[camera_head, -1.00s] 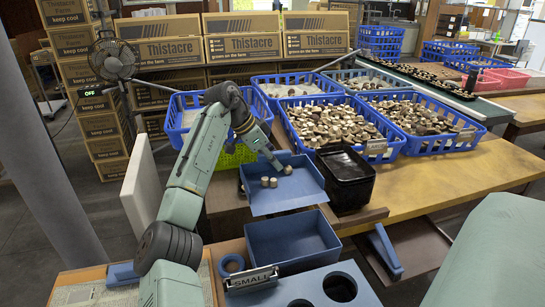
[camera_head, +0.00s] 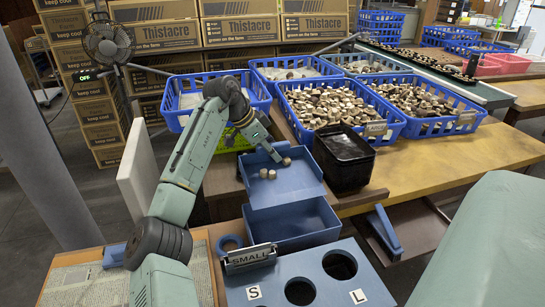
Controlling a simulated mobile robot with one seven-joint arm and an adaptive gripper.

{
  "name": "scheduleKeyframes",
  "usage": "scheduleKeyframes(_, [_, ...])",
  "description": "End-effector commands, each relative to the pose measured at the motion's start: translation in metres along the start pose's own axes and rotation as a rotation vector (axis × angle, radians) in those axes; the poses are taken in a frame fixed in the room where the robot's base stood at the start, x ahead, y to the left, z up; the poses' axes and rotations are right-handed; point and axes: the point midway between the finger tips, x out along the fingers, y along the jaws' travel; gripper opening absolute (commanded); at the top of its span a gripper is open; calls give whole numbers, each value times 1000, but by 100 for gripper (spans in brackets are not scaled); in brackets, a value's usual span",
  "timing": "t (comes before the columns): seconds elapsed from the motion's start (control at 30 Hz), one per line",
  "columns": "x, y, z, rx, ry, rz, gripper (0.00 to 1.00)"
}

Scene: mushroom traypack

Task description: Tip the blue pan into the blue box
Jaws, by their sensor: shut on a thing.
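The pan's near edge overlaps the box's far side in the picture. The part of the box floor that shows looks empty.
A black bin (camera_head: 345,178) stands close on the pan's right. Blue baskets (camera_head: 395,128) full of mushrooms stand behind. A SMALL sign (camera_head: 250,258) and a blue panel with round holes (camera_head: 318,262) lie in front of the box.

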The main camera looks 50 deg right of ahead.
Motion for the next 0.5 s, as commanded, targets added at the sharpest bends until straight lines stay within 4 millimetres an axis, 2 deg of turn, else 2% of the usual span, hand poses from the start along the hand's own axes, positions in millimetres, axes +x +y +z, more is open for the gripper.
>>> scheduleKeyframes(0.5, [-6,6,-4,55,1,-84,0])
